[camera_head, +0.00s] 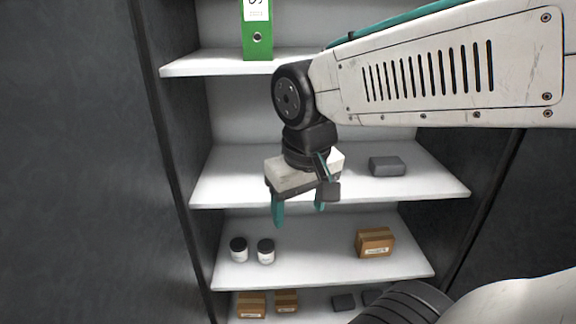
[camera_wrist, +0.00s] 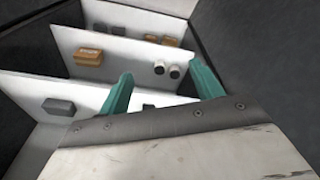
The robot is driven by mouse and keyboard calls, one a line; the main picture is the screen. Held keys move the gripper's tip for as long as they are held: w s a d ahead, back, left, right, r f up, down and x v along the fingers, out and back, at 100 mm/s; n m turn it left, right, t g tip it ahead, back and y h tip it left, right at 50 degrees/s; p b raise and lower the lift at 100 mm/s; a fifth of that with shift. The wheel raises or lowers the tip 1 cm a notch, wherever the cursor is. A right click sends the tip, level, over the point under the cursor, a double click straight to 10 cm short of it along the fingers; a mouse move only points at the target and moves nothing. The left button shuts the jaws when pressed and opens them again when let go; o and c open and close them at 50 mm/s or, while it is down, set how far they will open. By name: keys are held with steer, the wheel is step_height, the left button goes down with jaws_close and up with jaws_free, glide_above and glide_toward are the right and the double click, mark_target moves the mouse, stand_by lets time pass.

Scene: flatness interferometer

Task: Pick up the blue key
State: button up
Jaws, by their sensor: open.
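I see no blue key in either view. My gripper (camera_head: 299,214) hangs in front of the middle shelves in the head view, with its two teal fingers pointing down. The fingers are apart and nothing shows between them. In the wrist view my gripper (camera_wrist: 160,84) reaches toward the shelves with its fingers spread. A small dark thing (camera_wrist: 148,107) shows near the finger bases on the nearest shelf there; I cannot tell what it is. My gripper and arm hide part of the middle shelf in the head view.
A cabinet has white shelves (camera_head: 225,180). A green binder (camera_head: 257,38) stands on the upper shelf. A grey box (camera_head: 387,166) lies on the middle shelf. Below are two dark-lidded jars (camera_head: 265,251) and a brown carton (camera_head: 374,243). Smaller cartons (camera_head: 251,304) stand at the bottom.

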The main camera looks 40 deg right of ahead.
steer(key=w+d+f+m, duration=0.1)
steer(key=w+d+f, duration=0.1)
steer(key=w+d, duration=0.3)
steer(key=w+d+f+m+t+h, duration=0.1)
steer(key=w+d, duration=0.4)
steer(key=w, duration=0.9)
steer(key=w+d+f+m+t, duration=0.1)
steer(key=w+d+f+m, duration=0.2)
steer(key=w, duration=0.6)
steer(key=shift+w+d+f+h, duration=0.1)
steer(key=shift+d+f+h, duration=0.1)
steer(key=shift+d+f, duration=0.45)
steer(key=shift+w+d+f+h, duration=0.1)
steer(key=shift+d+f+h, duration=0.2)
steer(key=shift+d, duration=0.5)
steer(key=x, duration=0.5)
steer(key=c, duration=1.1)
steer(key=shift+o, duration=0.2)
